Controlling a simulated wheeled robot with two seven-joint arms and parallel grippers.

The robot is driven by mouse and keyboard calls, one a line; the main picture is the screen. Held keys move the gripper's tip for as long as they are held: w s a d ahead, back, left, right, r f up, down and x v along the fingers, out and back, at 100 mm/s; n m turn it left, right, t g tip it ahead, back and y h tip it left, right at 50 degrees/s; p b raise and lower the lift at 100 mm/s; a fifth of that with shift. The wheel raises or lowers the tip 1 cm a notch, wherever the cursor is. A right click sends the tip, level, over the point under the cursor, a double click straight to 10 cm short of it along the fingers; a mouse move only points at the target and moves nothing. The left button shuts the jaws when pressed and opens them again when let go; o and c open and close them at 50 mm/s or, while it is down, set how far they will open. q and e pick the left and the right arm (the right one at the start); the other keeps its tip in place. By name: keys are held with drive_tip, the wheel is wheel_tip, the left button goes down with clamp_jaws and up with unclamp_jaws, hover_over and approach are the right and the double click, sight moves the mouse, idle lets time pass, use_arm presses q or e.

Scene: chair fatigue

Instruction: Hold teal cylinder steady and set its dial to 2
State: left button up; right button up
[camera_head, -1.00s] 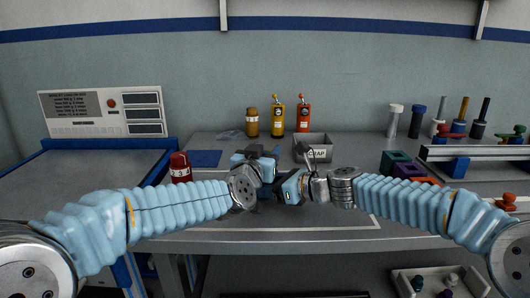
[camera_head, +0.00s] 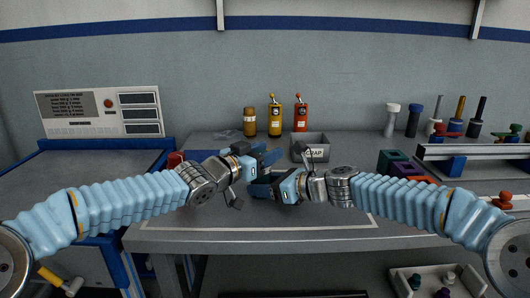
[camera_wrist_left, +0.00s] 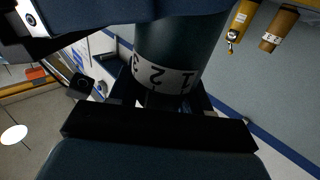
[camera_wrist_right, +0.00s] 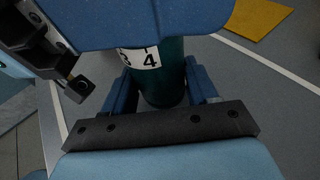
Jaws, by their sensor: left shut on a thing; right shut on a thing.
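The teal cylinder (camera_wrist_right: 172,88) is held between my two grippers; in the head view they mostly hide it. My right gripper (camera_head: 260,189) is shut on its body, below a white numbered band (camera_wrist_right: 140,58) showing a 4 and parts of other digits. My left gripper (camera_head: 268,157) is higher and shut on the cylinder's upper part, which looks dark in the left wrist view (camera_wrist_left: 180,38). There the white band (camera_wrist_left: 160,76) shows 3, 2 and 1 upside down, with 2 near the middle. I cannot make out a pointer mark.
A grey bin (camera_head: 311,146) labelled SCRAP stands just behind the grippers. A red bottle (camera_head: 175,159) is mostly hidden behind my left arm. Coloured blocks (camera_head: 402,169) lie at right.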

use_arm(q)
drive_tip(key=shift+f, duration=0.15)
drive_tip(key=o, duration=1)
drive_tip(key=shift+a, duration=0.1)
drive_tip(key=v, duration=1.2)
